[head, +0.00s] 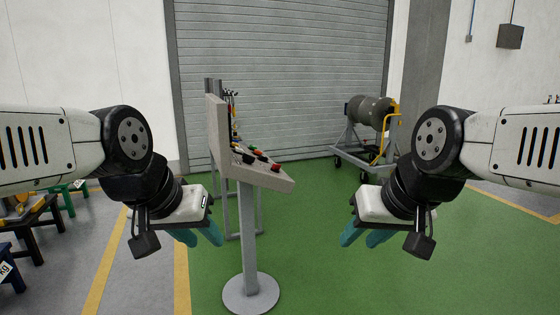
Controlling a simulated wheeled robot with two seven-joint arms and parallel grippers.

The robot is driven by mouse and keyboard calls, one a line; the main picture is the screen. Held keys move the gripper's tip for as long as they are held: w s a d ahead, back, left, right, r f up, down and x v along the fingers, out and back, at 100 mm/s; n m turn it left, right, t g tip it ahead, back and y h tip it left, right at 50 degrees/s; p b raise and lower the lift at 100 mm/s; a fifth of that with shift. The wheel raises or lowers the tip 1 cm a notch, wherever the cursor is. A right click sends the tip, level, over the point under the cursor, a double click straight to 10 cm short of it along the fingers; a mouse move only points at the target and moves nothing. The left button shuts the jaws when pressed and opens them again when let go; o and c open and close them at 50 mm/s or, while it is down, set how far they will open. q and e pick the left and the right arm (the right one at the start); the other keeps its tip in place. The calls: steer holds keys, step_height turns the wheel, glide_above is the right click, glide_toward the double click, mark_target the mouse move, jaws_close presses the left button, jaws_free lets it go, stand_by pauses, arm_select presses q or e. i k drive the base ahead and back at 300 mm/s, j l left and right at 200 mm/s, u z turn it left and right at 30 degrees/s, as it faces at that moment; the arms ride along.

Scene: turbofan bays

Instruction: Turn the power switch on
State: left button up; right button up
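A grey control console (262,174) stands on a pedestal in the middle of the head view, seen nearly side-on. My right gripper (360,241) hangs to the right of the console, also apart and empty. Neither touches the console.
The pedestal's round base (250,294) stands on green floor. A grey tank on a wheeled cart (352,150) is at the back right, before a grey shutter (285,60). Dark stools (35,222) stand at the left edge. The green floor between console and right gripper is clear.

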mark_target(275, 167)
steer(key=i+j+z, duration=0.2)
steer(key=i+j, duration=0.2)
steer(key=j, duration=0.25)
steer(key=i+j+z, duration=0.1)
steer(key=j, duration=0.25)
steer(key=i+j+u, duration=0.1)
steer(key=i+u, duration=0.25)
steer(key=i, duration=0.75)
